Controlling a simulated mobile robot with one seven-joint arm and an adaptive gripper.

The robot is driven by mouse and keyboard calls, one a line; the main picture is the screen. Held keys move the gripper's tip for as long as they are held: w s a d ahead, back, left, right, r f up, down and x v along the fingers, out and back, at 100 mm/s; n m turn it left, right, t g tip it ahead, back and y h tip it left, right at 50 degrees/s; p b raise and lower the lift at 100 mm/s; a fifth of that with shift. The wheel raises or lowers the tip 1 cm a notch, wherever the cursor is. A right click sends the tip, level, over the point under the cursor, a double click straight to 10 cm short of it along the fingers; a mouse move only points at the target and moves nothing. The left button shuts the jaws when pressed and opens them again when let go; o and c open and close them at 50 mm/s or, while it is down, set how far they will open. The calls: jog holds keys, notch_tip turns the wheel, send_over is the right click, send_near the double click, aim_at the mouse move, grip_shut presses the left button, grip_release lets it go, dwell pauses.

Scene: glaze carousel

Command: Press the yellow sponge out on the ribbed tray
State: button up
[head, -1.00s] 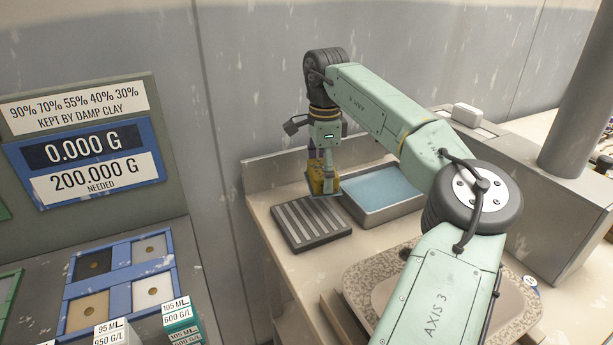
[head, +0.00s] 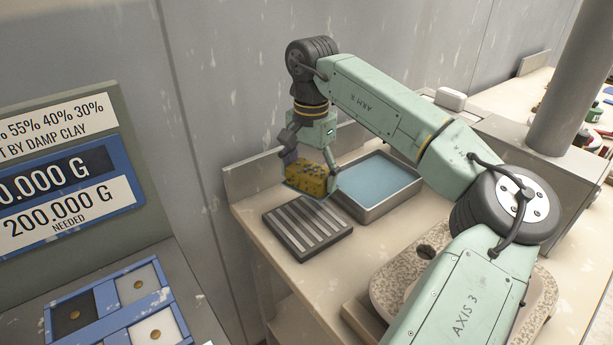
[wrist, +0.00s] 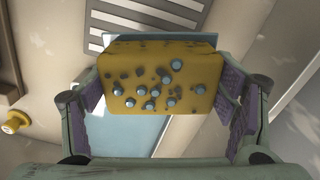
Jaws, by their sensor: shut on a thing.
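The yellow sponge (head: 308,178), dotted with dark pores and blue spots, is held in my gripper (head: 312,172). In the wrist view the sponge (wrist: 158,80) sits between the two finger pads of my gripper (wrist: 162,88), which is shut on it. The ribbed tray (head: 306,228) is a dark grey tray with pale ribs on the counter. The sponge is in the air near the tray's back edge, beside the water basin. The ribbed tray (wrist: 150,22) shows at the top of the wrist view, beyond the sponge and partly hidden by it.
A metal basin of blue water (head: 378,186) stands right of the ribbed tray. A speckled slab (head: 388,290) lies nearer, partly behind my arm. A back ledge (head: 250,175) edges the counter. A sign board (head: 70,190) and colour tiles (head: 110,300) are at left.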

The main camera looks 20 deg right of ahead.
aim_at(307, 220)
jog(key=shift+s+a+f+n+b, duration=0.3)
jog(key=shift+s+f+n+b, duration=0.1)
jog(key=shift+s+f+n, duration=0.35)
jog(key=shift+s+a+f+n+b, duration=0.3)
jog(key=shift+s+f+n+b, duration=0.25)
jog(key=shift+f+n, duration=0.35)
jog(key=shift+s+a+f+n+b, duration=0.3)
jog(key=shift+s+f+n, duration=0.45)
jog(key=shift+f, duration=0.15)
jog(key=shift+f+b, duration=0.55)
jog(key=shift+f, duration=0.05)
dwell(0.9)
notch_tip(307, 220, up, 7)
jog(key=p, duration=0.4)
dwell(0.4)
